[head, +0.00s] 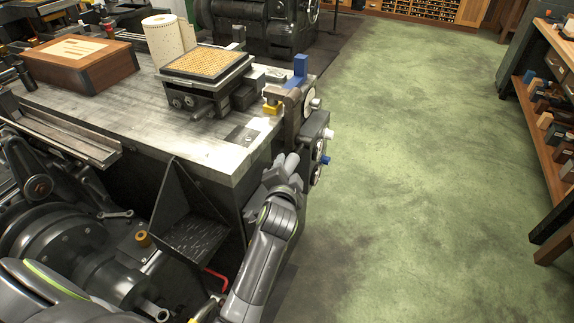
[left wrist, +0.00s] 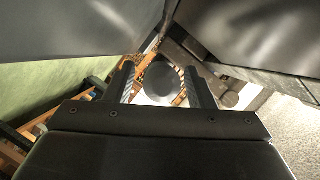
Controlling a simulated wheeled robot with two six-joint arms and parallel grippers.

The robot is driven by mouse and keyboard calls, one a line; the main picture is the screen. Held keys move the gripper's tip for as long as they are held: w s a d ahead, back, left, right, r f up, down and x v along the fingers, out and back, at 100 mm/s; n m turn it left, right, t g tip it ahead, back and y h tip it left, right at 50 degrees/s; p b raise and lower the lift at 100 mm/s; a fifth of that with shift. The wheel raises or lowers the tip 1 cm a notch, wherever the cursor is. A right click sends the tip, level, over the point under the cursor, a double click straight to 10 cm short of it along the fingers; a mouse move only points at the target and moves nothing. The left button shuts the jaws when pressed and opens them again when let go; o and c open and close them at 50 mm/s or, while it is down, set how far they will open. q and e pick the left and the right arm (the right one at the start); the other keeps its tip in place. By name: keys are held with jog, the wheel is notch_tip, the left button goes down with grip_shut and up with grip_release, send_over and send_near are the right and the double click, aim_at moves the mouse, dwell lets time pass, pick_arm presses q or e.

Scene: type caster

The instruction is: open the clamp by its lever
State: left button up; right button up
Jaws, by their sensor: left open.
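A grey clamp-like assembly (head: 290,105) is fixed at the right end of the metal table. A blue upright lever (head: 300,67) stands on its top, and a yellow block (head: 271,107) sits at its left side. A smaller blue piece (head: 325,160) is low on its right side. I cannot tell for certain which blue part is the clamp's lever. My left gripper (head: 281,168) is open beside the table's right end, below the yellow block. In the left wrist view, a dark round knob-like thing (left wrist: 163,80) appears between the open fingers; contact cannot be told.
The metal table (head: 215,145) carries a dark fixture with a tan perforated top (head: 207,64), a paper roll (head: 168,40) and a wooden box (head: 80,62). Dark machinery crowds the lower left. The green floor (head: 420,150) on the right is open, up to a shelf (head: 548,120).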

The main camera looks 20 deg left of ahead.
pick_arm(q)
jog(key=shift+r, duration=0.1)
jog(key=shift+c, duration=0.4)
grip_shut()
